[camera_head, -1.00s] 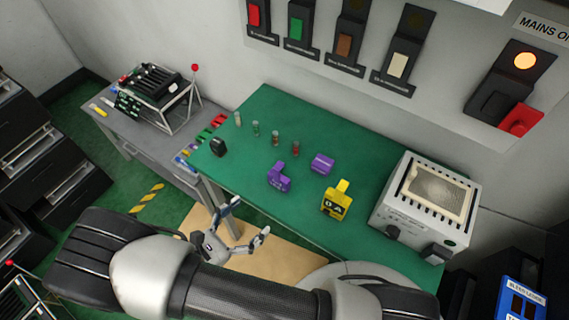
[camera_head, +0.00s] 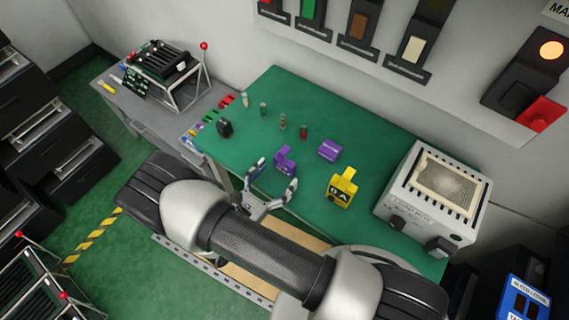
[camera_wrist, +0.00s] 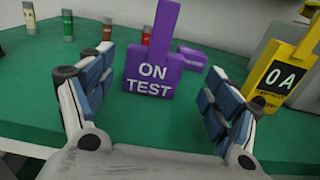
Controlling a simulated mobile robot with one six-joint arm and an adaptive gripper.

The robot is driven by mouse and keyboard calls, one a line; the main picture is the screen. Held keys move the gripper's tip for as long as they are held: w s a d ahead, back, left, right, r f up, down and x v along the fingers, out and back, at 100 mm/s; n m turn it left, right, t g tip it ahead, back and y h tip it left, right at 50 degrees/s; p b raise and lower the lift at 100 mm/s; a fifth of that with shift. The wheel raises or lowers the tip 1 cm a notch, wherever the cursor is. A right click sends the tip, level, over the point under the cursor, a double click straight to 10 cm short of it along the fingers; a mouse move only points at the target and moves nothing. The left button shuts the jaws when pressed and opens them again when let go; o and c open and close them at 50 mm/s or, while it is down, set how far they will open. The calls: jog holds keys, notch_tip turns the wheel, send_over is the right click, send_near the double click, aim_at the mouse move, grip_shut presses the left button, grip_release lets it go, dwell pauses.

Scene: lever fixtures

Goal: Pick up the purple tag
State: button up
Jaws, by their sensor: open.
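The purple tag (camera_head: 285,160) stands on the green table top, with a stem rising from its wider body. In the wrist view the tag (camera_wrist: 151,68) reads "ON TEST" and sits ahead of my gripper, between the line of the two fingers. My gripper (camera_head: 271,177) is open and empty at the table's front edge, close in front of the tag. Its spread fingers (camera_wrist: 155,92) also show in the wrist view. No contact with the tag is visible. A second purple block (camera_head: 330,151) lies to the right of and behind the tag.
A yellow tag (camera_head: 341,188) marked "0 A" stands to the right, also in the wrist view (camera_wrist: 281,76). Several small cylinders (camera_head: 283,122) stand behind. A grey box device (camera_head: 432,190) fills the table's right end. A small black object (camera_head: 224,128) sits at left.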

aim_at(282, 166)
jog(key=shift+a+b+x, duration=0.25)
jog(key=shift+b+x, duration=0.25)
jog(key=shift+x, duration=2.25)
jog(key=shift+w+f, duration=0.1)
jog(key=shift+w, duration=0.1)
jog(key=c, duration=1.1)
jog(key=shift+c, duration=0.2)
